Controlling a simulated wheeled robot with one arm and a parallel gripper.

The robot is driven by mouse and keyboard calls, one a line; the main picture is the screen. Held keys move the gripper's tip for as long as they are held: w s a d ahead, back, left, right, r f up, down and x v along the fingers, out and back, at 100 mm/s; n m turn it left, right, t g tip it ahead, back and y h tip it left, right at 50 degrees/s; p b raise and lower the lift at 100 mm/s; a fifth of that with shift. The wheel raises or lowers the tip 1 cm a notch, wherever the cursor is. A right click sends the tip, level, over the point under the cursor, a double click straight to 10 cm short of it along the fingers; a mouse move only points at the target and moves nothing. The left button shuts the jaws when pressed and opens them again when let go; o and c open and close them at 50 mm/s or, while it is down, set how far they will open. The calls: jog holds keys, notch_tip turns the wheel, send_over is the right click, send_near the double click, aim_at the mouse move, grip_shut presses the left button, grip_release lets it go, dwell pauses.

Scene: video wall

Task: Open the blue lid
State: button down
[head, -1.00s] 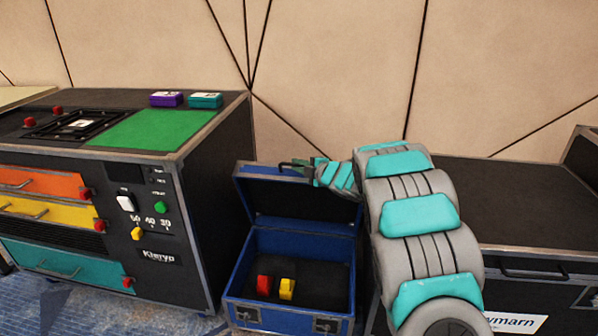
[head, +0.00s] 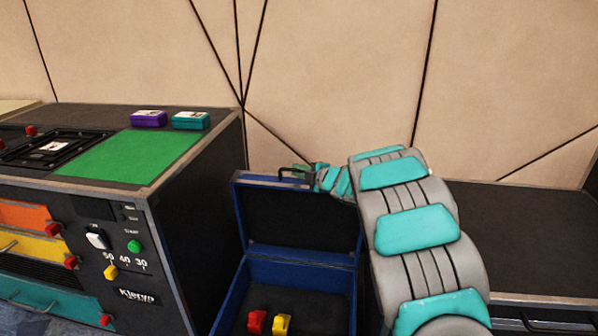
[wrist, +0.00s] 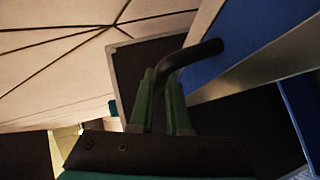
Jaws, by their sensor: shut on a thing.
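The blue lid (head: 298,181) belongs to a blue case (head: 287,272) on the floor between the two dark cabinets. The lid stands raised, showing its dark inner side. A black handle (head: 291,171) is on the lid's top edge; in the wrist view the handle (wrist: 190,56) curves out from the blue face. My gripper (head: 304,170) is at the lid's top edge, partly hidden by my wrist. In the wrist view, its green fingers (wrist: 161,92) are closed on the handle.
A red block (head: 257,322) and a yellow block (head: 282,324) lie inside the case. A dark cabinet with a green top panel (head: 130,157) stands close on the left. Another dark cabinet (head: 520,235) stands on the right. A wall is behind.

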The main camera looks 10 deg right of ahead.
jog(key=c, duration=0.9)
grip_release()
jog(key=shift+s, duration=0.1)
jog(key=shift+b+v, duration=0.4)
jog(key=shift+v, duration=3.4)
